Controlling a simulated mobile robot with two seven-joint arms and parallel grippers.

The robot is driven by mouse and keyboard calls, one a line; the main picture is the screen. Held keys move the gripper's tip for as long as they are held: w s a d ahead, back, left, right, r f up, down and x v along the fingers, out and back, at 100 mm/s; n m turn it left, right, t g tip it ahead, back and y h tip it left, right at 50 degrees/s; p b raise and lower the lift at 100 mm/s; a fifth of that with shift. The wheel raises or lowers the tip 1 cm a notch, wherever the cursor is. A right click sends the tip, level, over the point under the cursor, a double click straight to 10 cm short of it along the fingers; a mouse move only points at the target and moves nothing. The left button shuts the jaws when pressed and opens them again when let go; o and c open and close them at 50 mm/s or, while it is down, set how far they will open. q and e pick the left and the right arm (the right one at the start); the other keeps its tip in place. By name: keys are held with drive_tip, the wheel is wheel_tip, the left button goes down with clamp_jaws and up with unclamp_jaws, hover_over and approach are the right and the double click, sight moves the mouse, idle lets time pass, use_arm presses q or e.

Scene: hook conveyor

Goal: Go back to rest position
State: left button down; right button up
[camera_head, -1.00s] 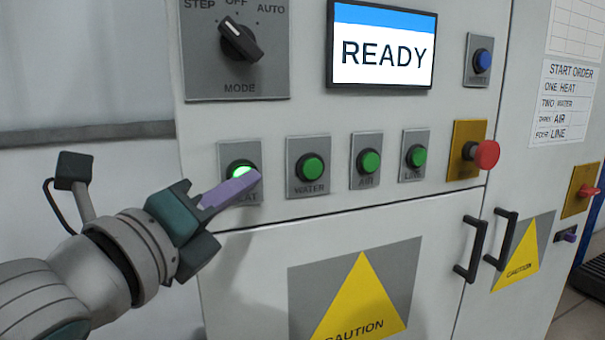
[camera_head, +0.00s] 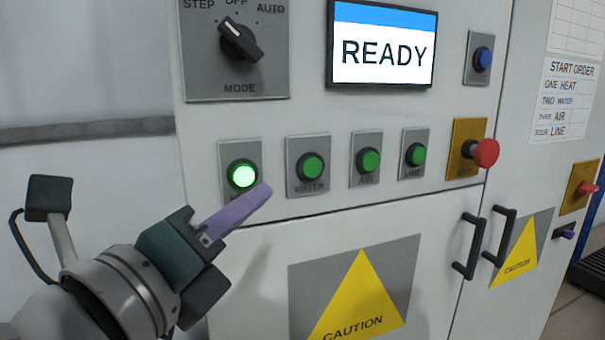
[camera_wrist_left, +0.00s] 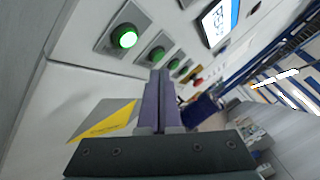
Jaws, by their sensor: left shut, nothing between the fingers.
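My left gripper (camera_head: 266,190) is shut and empty, with purple fingers. In the head view its tips are in front of the panel, just below and right of the lit green HEAT button (camera_head: 243,176). The fingers cover part of the HEAT label, and a gap to the panel seems to show. In the left wrist view the closed fingers (camera_wrist_left: 158,75) point at the cabinet, and the lit button (camera_wrist_left: 124,38) shows to their upper left. The WATER (camera_head: 312,167), AIR (camera_head: 369,161) and LINE (camera_head: 416,155) buttons are green and unlit. My right gripper is not in view.
The screen (camera_head: 382,46) reads READY. A mode knob (camera_head: 240,40), a blue button (camera_head: 482,60) and a red mushroom button (camera_head: 486,153) are on the panel. Door handles (camera_head: 470,247) stick out lower right. Room left of the cabinet looks clear, before a plain wall.

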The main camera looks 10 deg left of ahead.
use_arm(q)
drive_tip(key=s+a+f+n+g+y, duration=0.45)
drive_tip(key=s+f+n+g, duration=0.2)
drive_tip(key=f+n, duration=0.55)
drive_tip(key=s+a+f+n+g, duration=0.1)
drive_tip(key=s+f+n+g, duration=0.3)
drive_tip(key=s+n+g, duration=0.8)
drive_tip(key=s+r+n+t+p, duration=0.1)
drive_tip(key=s+r+t+p, duration=0.1)
drive_tip(key=r+p, duration=1)
drive_tip(key=s+r+n+t+p, duration=0.1)
drive_tip(key=s+r+p, duration=0.2)
drive_tip(key=r+p, duration=1)
drive_tip(key=shift+r+n+t+h+p, duration=0.2)
drive_tip(key=shift+n+t+h+p, duration=0.15)
drive_tip(key=shift+p, duration=0.1)
